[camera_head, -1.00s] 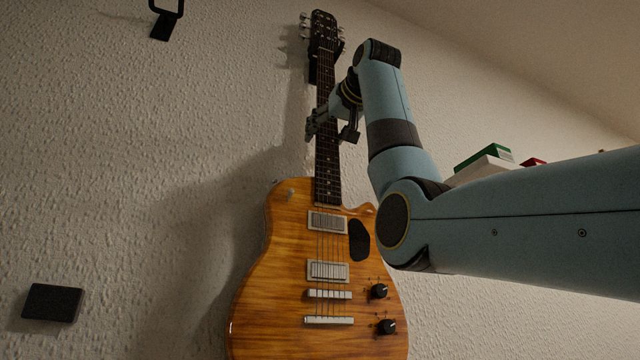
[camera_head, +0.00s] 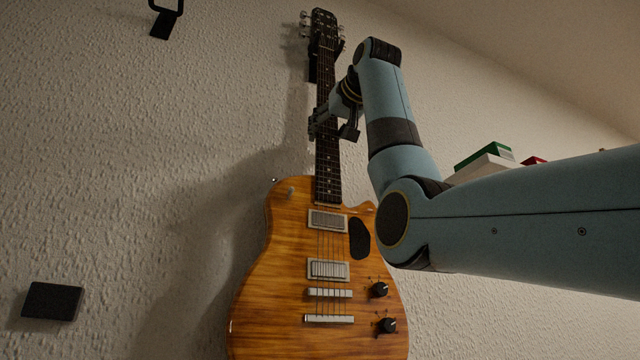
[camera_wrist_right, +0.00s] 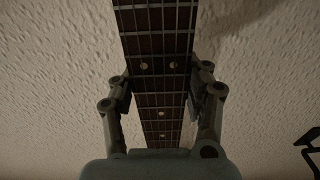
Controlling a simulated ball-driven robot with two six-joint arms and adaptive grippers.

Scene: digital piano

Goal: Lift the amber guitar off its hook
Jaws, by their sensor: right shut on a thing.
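The amber guitar (camera_head: 285,265) hangs upright against the wall, its dark neck rising to a black headstock (camera_head: 323,28). A black hook (camera_head: 313,66) shows behind the neck just below the headstock; whether the guitar rests on it is hard to tell. My right gripper (camera_head: 328,126) is shut on the guitar's neck, about midway between body and headstock. In the right wrist view, its two fingers press the sides of the dark fretboard (camera_wrist_right: 158,85). My left gripper is not in view.
An empty black hook (camera_head: 163,22) is on the wall at the upper left. A small black box (camera_head: 52,301) is on the wall at the lower left. Green, white and red items (camera_head: 485,160) show behind my right arm. The wall left of the guitar is otherwise bare.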

